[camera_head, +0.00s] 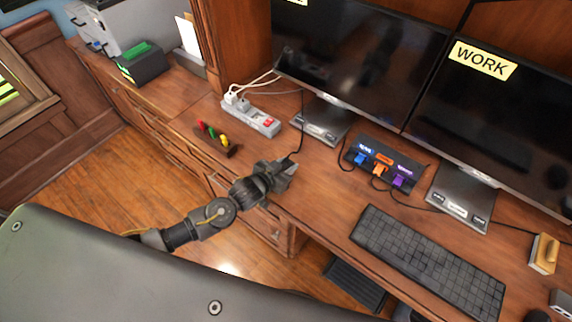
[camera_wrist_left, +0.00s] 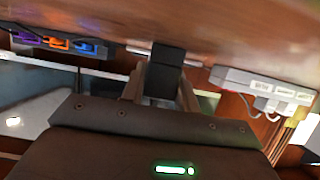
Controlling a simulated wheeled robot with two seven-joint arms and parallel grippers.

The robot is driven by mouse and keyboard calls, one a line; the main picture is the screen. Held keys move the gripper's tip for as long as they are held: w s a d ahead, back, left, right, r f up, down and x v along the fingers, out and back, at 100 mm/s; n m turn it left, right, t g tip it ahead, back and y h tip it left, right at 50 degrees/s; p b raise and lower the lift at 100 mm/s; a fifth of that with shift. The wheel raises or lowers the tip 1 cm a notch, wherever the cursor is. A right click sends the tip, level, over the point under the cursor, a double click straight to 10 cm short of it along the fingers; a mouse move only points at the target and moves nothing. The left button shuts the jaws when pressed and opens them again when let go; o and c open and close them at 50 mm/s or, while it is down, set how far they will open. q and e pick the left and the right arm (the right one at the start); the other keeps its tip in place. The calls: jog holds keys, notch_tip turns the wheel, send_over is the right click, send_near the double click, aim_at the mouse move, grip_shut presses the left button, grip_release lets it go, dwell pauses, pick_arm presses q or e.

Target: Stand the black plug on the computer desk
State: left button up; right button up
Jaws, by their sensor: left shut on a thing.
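My left gripper (camera_head: 285,171) reaches over the front edge of the computer desk (camera_head: 322,185), left of the keyboard. In the left wrist view, the left gripper (camera_wrist_left: 163,82) is shut on the black plug (camera_wrist_left: 167,58), a dark block between its fingers. The desk surface (camera_wrist_left: 190,18) fills the top of that view, close to the plug. I cannot tell whether the plug touches the desk. In the head view the gripper mostly hides the plug, and a thin black cord runs up from there toward the power strip. My right gripper is not in view.
A white power strip (camera_head: 251,117) with plugs and a small rack of coloured items (camera_head: 217,138) stand behind and left of the gripper. A black box with coloured plugs (camera_head: 383,163), monitor stands and a keyboard (camera_head: 428,262) lie to the right. Bare desk lies between.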

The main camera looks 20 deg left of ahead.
pick_arm(q)
jog(key=o, duration=1.1)
jog(key=shift+f, duration=0.1)
jog(key=shift+c, duration=0.2)
jog(key=shift+r, duration=0.25)
jog(key=b+v, duration=0.1)
jog(key=v, duration=1.1)
jog(key=shift+s+f, duration=0.1)
